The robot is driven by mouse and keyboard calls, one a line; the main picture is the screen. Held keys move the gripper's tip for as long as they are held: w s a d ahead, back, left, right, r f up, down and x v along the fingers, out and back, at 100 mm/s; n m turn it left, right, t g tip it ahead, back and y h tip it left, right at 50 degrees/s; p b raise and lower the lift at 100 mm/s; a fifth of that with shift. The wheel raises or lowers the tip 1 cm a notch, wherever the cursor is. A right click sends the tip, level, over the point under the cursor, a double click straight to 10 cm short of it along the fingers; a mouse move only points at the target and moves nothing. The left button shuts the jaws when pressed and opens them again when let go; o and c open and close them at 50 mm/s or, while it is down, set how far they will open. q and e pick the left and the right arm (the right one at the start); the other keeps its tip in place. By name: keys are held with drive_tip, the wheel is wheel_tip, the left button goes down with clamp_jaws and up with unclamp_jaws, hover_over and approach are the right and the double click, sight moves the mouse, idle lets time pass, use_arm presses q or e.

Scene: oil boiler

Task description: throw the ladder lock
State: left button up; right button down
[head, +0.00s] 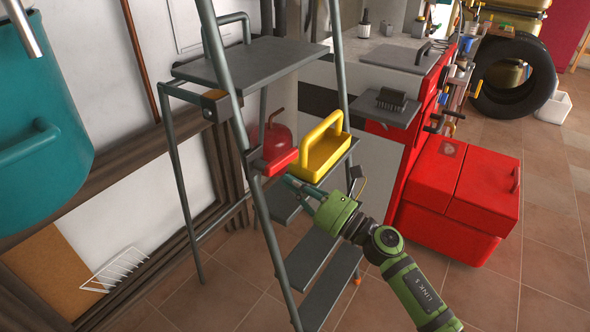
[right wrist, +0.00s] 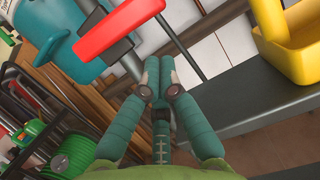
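The ladder (head: 256,208) is a grey stepladder standing in the middle of the head view. A red bar (head: 275,162), apparently the ladder lock, sits beside its near left rail. In the right wrist view the red bar (right wrist: 118,28) lies tilted at the top, beyond the fingertips and to their left. My right gripper (head: 289,183) is just below and right of the red bar. In the right wrist view its teal fingers (right wrist: 159,62) are together with nothing between them, apart from the bar. My left gripper is not in view.
A yellow tool tray (head: 325,150) stands on a ladder step close to my right gripper. A red can (head: 272,136) is behind the rail. A teal tank (head: 40,125) is at the left and a red box (head: 465,187) at the right. Tiled floor is clear at the lower right.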

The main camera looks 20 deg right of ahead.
sight(277, 159)
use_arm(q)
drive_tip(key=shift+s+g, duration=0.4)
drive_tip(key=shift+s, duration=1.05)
use_arm(e)
drive_tip(key=shift+d+r, duration=0.15)
drive_tip(key=shift+r, duration=0.75)
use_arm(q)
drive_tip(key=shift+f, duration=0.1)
use_arm(e)
drive_tip(key=shift+r, duration=0.1)
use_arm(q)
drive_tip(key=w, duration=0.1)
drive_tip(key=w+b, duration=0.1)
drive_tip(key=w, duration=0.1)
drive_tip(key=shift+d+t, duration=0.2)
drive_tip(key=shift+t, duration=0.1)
use_arm(e)
drive_tip(key=shift+w+d+r+n+y, duration=0.2)
drive_tip(key=shift+r+n+y, duration=0.1)
drive_tip(key=shift+r+n, duration=0.55)
drive_tip(key=shift+f, duration=0.2)
